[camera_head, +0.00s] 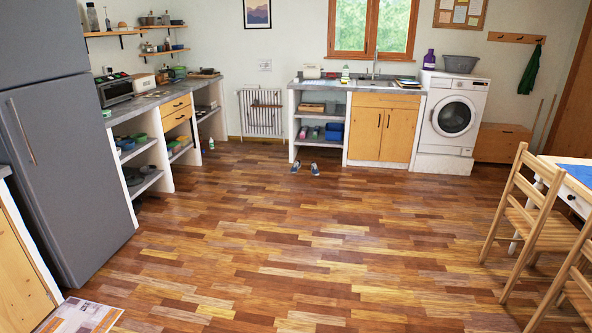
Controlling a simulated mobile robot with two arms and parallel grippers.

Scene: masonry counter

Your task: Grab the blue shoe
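A pair of blue shoes stands on the wooden floor at the far side of the room, in front of the open shelves under the sink counter. The left shoe (295,167) and the right shoe (315,169) sit side by side with a small gap between them. Both look dark blue with lighter parts; they are small at this distance. Neither of my grippers is in view.
The wooden floor (270,240) is clear up to the shoes. A grey fridge (65,150) stands at left, wooden chairs (530,215) and a table at right. The sink counter (350,86) and washing machine (452,115) line the back.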

